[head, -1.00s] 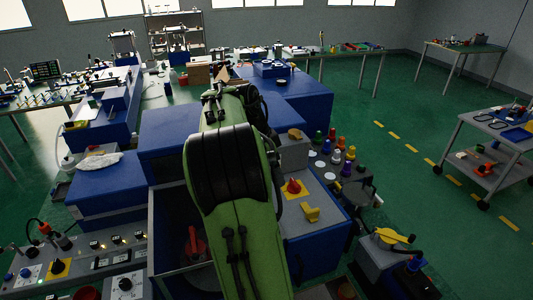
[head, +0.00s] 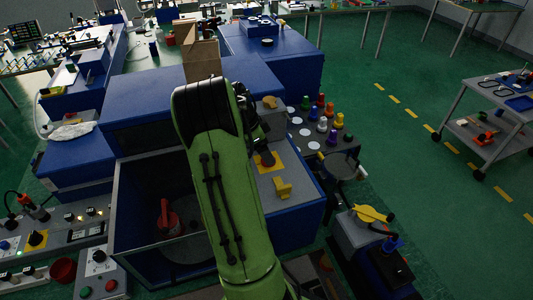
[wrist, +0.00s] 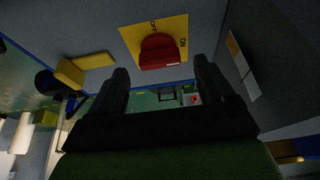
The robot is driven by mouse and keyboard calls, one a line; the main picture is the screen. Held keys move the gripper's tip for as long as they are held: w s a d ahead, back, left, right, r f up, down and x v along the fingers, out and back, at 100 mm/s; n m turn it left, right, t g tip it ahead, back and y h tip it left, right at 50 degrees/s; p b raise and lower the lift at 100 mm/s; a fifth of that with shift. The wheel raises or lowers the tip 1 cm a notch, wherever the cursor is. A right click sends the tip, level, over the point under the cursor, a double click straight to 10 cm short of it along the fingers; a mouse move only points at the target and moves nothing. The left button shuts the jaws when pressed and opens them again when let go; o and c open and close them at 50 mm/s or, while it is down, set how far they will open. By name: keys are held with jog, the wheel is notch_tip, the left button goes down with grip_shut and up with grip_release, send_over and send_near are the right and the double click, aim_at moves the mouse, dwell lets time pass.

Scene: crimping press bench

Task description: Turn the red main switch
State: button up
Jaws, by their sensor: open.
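The red main switch (wrist: 158,50) sits on a yellow plate (wrist: 183,26) marked OFF and ON, on a grey panel in the wrist view. Its handle appears as a rounded red knob. In the head view the yellow plate (head: 277,168) shows on the grey-topped blue cabinet, with the switch largely hidden by my gripper. My gripper (wrist: 160,66) is open and empty. Its two dark fingers lie left and right of the switch in the wrist view, pointing at the panel. I cannot tell how far they are from the switch.
A yellow lever or handle (head: 283,188) stands on the same cabinet top, near the plate. Several coloured cones (head: 322,124) stand on the bench to the right. An open blue bin with a red-handled item (head: 167,215) lies left of my arm.

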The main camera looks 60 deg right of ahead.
jog(key=shift+x, duration=1.25)
jog(key=c, duration=1)
jog(key=shift+c, duration=0.2)
jog(key=shift+n+b, duration=0.3)
jog(key=shift+b, duration=0.1)
jog(key=n+t+b, duration=0.1)
jog(key=n+b, duration=0.1)
jog(key=n, duration=0.1)
jog(key=shift+s+f+h+b, duration=0.1)
jog(key=shift+f+h+b, duration=0.05)
jog(key=shift+h+b, duration=0.25)
jog(key=n+t+b, duration=0.1)
jog(key=n, duration=0.1)
jog(key=n+t+b, duration=0.1)
jog(key=n+b, duration=0.1)
jog(key=n, duration=0.1)
jog(key=shift+s+h+b, duration=0.15)
jog(key=shift+h+b, duration=0.15)
jog(key=n+t+b, duration=0.1)
jog(key=n+t, duration=0.1)
jog(key=n, duration=0.2)
jog(key=shift+s+n, duration=0.15)
jog(key=shift+n, duration=0.25)
jog(key=shift+r+n+t+y+b, duration=0.2)
jog(key=shift+n+t+y, duration=0.15)
jog(key=shift+n, duration=0.75)
jog(key=shift+r+n+t+y+b, duration=0.15)
jog(key=shift+n+t+y, duration=0.15)
jog(key=shift+n, duration=0.8)
jog(key=shift+f, duration=0.1)
